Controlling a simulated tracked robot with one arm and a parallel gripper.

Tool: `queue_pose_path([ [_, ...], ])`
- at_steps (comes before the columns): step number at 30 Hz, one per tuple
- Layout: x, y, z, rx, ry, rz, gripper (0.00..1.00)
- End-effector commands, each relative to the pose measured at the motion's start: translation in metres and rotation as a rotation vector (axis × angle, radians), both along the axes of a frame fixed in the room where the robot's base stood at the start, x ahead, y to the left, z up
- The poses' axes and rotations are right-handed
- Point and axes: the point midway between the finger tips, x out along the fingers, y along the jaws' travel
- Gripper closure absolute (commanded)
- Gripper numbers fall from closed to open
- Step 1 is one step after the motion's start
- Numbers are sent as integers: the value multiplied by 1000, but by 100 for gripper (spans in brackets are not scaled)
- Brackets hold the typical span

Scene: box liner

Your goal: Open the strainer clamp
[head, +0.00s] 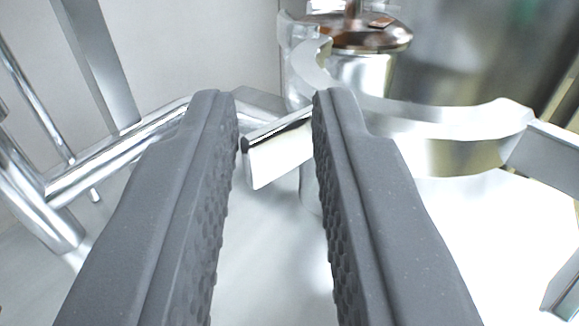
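The strainer clamp (455,140) is a shiny metal band, curving from the upper middle of the head view to the right. A flat metal tab (279,153), apparently part of the clamp, shows between the fingertips. My gripper (277,115) has two dark grey fingers with bumpy inner pads. The fingers are apart, with a clear gap between them. The tab reaches close to both fingertips, but I cannot tell whether it touches either one. The right finger hides the tab's right end and part of the band behind it.
A copper-coloured round part (358,38) sits on a metal cylinder (362,78) behind the clamp. Metal tubes (120,155) and a slanted bar (98,60) stand at the left. A metal bar (550,155) joins the band at the right. The white surface below looks clear.

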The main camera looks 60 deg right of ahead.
Motion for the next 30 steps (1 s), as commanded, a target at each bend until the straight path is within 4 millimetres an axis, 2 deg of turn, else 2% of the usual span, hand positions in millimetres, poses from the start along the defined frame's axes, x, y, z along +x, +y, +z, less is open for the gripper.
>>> queue_pose_path([
  [1, 1, -14, 13, -7, -19, -8, 72],
  [4, -2, -15, 14, -6, -19, -10, 68],
  [7, -5, -15, 15, -6, -18, -11, 72],
  [21, -8, -9, 14, -8, -15, -7, 72],
  [26, -14, 0, 13, -9, -14, -7, 72],
  [30, -23, 21, 11, -8, -10, 1, 72],
])
